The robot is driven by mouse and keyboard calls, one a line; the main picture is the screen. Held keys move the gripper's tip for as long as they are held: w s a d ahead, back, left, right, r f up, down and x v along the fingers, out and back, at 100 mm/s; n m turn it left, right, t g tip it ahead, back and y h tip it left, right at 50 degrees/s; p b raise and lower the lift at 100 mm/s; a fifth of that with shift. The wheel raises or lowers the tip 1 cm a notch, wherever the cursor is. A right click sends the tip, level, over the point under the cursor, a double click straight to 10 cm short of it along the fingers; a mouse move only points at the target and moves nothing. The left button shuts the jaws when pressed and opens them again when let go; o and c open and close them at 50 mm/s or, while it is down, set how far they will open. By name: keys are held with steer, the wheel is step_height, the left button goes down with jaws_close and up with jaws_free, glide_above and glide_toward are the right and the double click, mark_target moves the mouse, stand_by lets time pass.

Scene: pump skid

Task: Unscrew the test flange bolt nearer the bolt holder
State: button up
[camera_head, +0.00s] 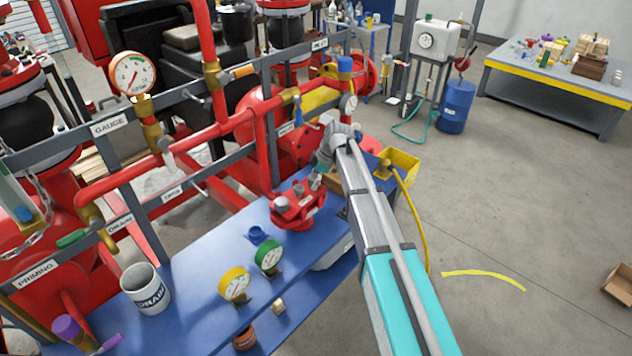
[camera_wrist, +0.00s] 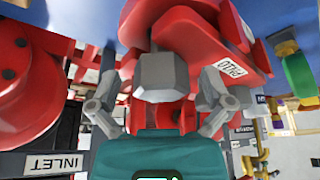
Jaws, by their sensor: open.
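The red test flange (camera_head: 296,212) stands on the blue bench in the head view, with grey bolts (camera_head: 281,203) on top. In the wrist view the red flange body (camera_wrist: 190,35) fills the upper middle. A grey hex-headed bolt (camera_wrist: 163,75) shows large between the fingers of my gripper (camera_wrist: 160,100). The fingers are apart on either side of the bolt, with gaps visible. In the head view my gripper (camera_head: 318,180) is just behind and right of the flange, partly hidden by my arm. A small blue socket-like piece (camera_head: 257,235), possibly the bolt holder, sits left of the flange.
Red pipes and a grey rail (camera_head: 150,115) run behind. A yellow bin (camera_head: 398,165) is at the right end. Open floor lies right.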

steer(key=shift+r, duration=0.1)
step_height(320, 180, up, 14)
steer(key=h+p, duration=0.4)
steer(key=p, duration=1.1)
steer(key=shift+d+h+p, duration=0.15)
steer(key=shift+h+p, duration=0.15)
steer(key=shift+p, duration=0.1)
step_height(320, 180, down, 14)
steer(key=b, duration=1.4)
steer(key=shift+r, duration=0.15)
steer(key=c, duration=1.2)
